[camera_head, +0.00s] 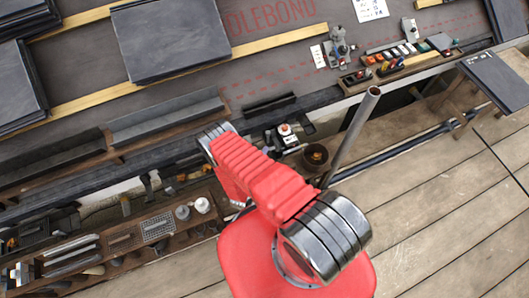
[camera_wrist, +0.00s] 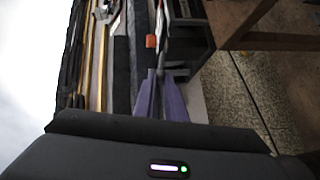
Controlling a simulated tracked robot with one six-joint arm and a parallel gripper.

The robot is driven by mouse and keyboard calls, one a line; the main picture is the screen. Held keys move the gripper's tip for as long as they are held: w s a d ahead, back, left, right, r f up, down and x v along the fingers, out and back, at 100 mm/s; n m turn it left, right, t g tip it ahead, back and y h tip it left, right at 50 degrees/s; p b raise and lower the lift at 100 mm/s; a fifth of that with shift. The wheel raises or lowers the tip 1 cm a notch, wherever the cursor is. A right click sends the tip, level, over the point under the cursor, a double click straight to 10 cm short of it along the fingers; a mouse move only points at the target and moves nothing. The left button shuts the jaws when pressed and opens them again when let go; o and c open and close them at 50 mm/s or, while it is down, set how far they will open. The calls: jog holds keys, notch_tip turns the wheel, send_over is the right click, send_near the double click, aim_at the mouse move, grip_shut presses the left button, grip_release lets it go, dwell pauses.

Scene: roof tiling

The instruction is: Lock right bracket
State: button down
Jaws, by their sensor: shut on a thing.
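My gripper (camera_wrist: 159,76) shows in the wrist view, its two purple-grey fingers nearly together around something thin. What they hold is too small and dark to name. A small orange part (camera_wrist: 151,41) lies just beyond the fingertips. In the head view my red arm covers the middle, and the gripper's fingers are hidden. A small dark fitting with a red-orange knob on a white base (camera_head: 286,130) sits at the roof's lower edge, right of the arm. I cannot tell whether this is the right bracket, or whether it is locked.
Dark slates (camera_head: 170,40) lie on wooden battens (camera_head: 270,40) at upper left. A tool tray (camera_head: 120,243) stands at lower left. A grey pole (camera_head: 352,135) rises right of my arm. Small tools and a wooden rack (camera_head: 400,68) are at upper right. The plank floor (camera_head: 430,210) is mostly clear.

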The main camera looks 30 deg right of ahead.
jog(key=shift+a+f+n+t+h, duration=0.1)
jog(key=shift+f+n+t+h, duration=0.45)
jog(key=shift+f+n, duration=0.2)
jog(key=c, duration=1.8)
grip_release()
jog(key=v, duration=1.3)
jog(key=shift+s+a, duration=0.2)
jog(key=shift+a, duration=0.15)
jog(key=shift+s+f, duration=0.1)
jog(key=shift+s, duration=0.05)
